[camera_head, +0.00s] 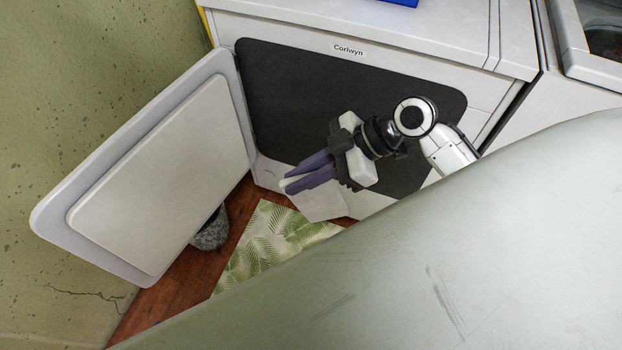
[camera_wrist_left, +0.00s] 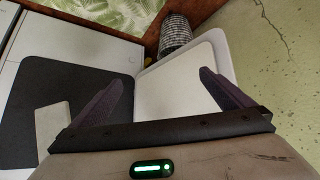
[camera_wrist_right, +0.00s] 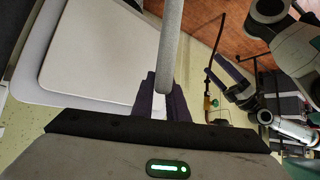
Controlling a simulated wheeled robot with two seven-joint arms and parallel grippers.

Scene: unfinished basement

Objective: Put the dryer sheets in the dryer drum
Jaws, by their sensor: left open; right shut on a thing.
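The white dryer (camera_head: 375,52) has its door (camera_head: 160,175) swung open to the left, baring a wide dark opening (camera_head: 290,85). My right gripper (camera_head: 290,184) is in front of the opening, shut on a pale flat piece, apparently the dryer sheets (camera_head: 322,206). In the right wrist view this piece (camera_wrist_right: 171,55) shows as a narrow grey bar between the fingers. My left gripper (camera_wrist_left: 160,85) is open and empty, with the door behind it in its view. A pale slab (camera_wrist_left: 52,128) shows against the dark opening there; I cannot tell if it is the held piece.
A grey basket (camera_head: 211,236) stands on the wooden floor behind the door. A leaf-patterned rug (camera_head: 265,240) lies before the dryer. A blue object (camera_head: 400,2) is on the dryer top. A large pale surface close to the head camera hides the lower right.

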